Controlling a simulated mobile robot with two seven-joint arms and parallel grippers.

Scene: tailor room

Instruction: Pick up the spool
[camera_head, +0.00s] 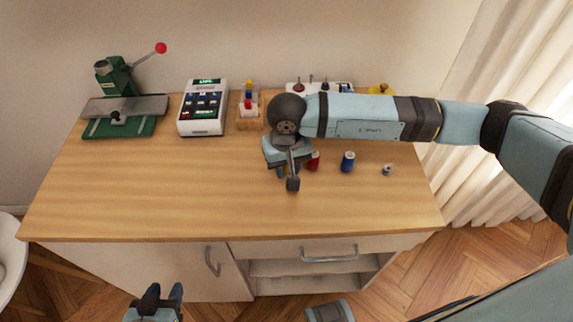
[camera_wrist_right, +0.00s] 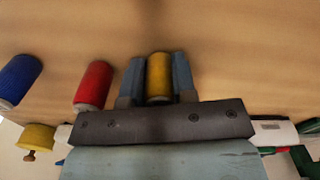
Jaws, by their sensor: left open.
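A yellow spool (camera_wrist_right: 159,76) stands between the two fingers of my right gripper (camera_wrist_right: 157,82) in the right wrist view. The fingers lie close along both its sides, and I cannot tell whether they press on it. In the head view my right gripper (camera_head: 287,172) points down at the table and hides most of the yellow spool. A red spool (camera_head: 314,161) and a blue spool (camera_head: 348,161) stand to its right; the red (camera_wrist_right: 93,85) and blue (camera_wrist_right: 18,80) ones also show in the wrist view. My left gripper (camera_head: 163,292) is open and empty, in front of the table.
The wooden table (camera_head: 180,195) is clear at its front and left. A small grey item (camera_head: 387,169) lies right of the blue spool. At the back are a green press (camera_head: 118,108), a white keypad device (camera_head: 203,108) and a wooden rack (camera_head: 249,112).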

